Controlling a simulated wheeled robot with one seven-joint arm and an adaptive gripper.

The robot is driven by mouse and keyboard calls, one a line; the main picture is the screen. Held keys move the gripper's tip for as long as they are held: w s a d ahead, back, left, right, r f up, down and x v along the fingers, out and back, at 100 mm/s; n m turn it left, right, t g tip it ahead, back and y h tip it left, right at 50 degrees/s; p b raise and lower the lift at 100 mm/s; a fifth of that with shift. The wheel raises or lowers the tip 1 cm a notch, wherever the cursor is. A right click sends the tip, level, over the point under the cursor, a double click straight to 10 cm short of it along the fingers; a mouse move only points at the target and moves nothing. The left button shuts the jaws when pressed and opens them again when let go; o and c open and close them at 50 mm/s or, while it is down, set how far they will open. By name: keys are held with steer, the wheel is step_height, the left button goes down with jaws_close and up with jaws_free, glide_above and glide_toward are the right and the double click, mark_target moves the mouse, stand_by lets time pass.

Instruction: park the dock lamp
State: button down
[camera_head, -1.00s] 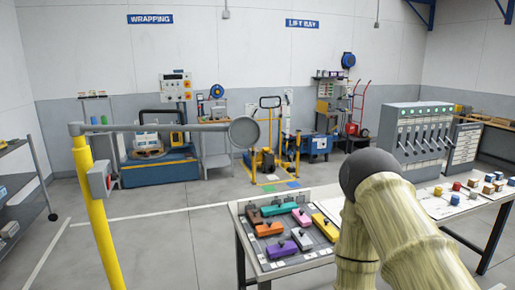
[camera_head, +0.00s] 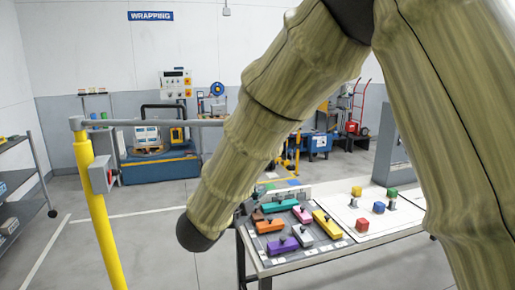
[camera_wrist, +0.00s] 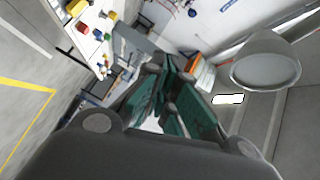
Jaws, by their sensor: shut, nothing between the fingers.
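The dock lamp stands at the left in the head view: a yellow post (camera_head: 97,210) with a grey horizontal arm (camera_head: 150,123) reaching right from its top. A grey box with a red part (camera_head: 102,174) is fixed to the post. My arm hides the lamp's round head in the head view. In the wrist view, a round grey lamp head (camera_wrist: 265,68) shows at the right, beside and apart from my gripper (camera_wrist: 166,76). My gripper's green fingers are shut and empty. My gripper is hardly visible in the head view, mostly hidden by my arm.
A table (camera_head: 305,262) with several colored blocks on a board stands at right front, close to my arm. A blue wrapping machine (camera_head: 160,168) stands behind the lamp. A grey shelf (camera_head: 20,185) is at the far left. The floor between post and table is open.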

steer(key=s+a+r+m+h, duration=0.1)
steer(key=s+a+r+m, duration=0.15)
steer(key=r, duration=0.35)
steer(key=s+a+r+m+h, duration=0.2)
steer(key=r+m, duration=0.1)
steer(key=r, duration=0.2)
steer(key=w+a+p+x, duration=0.1)
steer(key=p+x, duration=0.5)
steer(key=x, duration=0.6)
steer(key=shift+w+a, duration=0.45)
steer(key=shift+w, duration=0.15)
steer(key=shift+a, duration=0.1)
steer(key=shift+w, duration=0.1)
